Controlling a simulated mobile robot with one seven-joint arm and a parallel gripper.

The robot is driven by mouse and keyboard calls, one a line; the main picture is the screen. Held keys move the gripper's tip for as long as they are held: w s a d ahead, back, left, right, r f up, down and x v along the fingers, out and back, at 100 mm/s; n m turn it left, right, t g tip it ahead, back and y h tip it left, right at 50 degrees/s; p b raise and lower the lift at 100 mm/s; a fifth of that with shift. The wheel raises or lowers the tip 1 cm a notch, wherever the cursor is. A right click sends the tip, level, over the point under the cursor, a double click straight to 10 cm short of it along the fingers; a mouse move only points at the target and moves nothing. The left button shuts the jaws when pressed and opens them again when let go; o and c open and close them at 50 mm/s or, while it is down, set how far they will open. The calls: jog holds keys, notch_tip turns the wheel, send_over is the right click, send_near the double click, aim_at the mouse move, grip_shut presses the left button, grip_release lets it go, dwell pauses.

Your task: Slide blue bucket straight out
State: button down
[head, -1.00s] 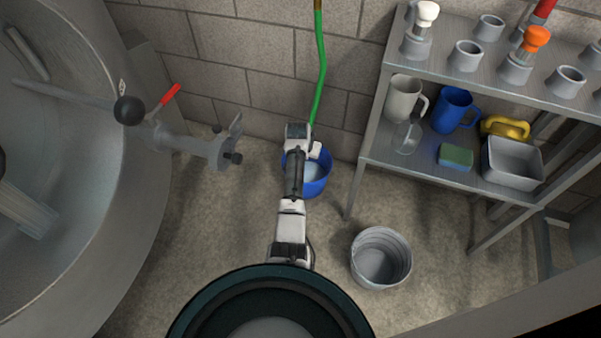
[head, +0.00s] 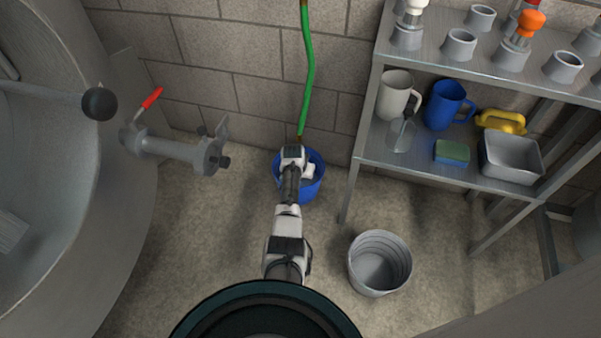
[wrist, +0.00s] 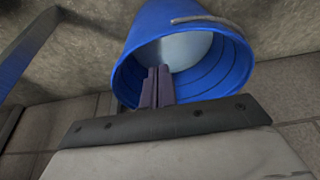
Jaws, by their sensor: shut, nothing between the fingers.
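The blue bucket (head: 313,187) stands on the floor near the back wall, under the green hose. My arm reaches over it in the head view and hides much of its opening. In the wrist view, the blue bucket (wrist: 245,62) shows its open mouth, with a pale interior bottom and a grey handle across one side. My gripper (wrist: 158,82) is shut and empty, its fingertips at the bucket's mouth and overlapping the inside in the picture. I cannot tell whether the fingers touch the bucket wall. My gripper's tips are hidden in the head view.
A grey bucket (head: 379,263) stands on the floor to the right. A metal shelf (head: 375,160) with mugs, a sponge and a tray is at the right. A tank valve (head: 180,150) juts out at the left. The green hose (head: 308,70) hangs down the wall.

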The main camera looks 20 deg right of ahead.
jog(key=shift+s+a, duration=0.75)
jog(key=shift+s, duration=0.35)
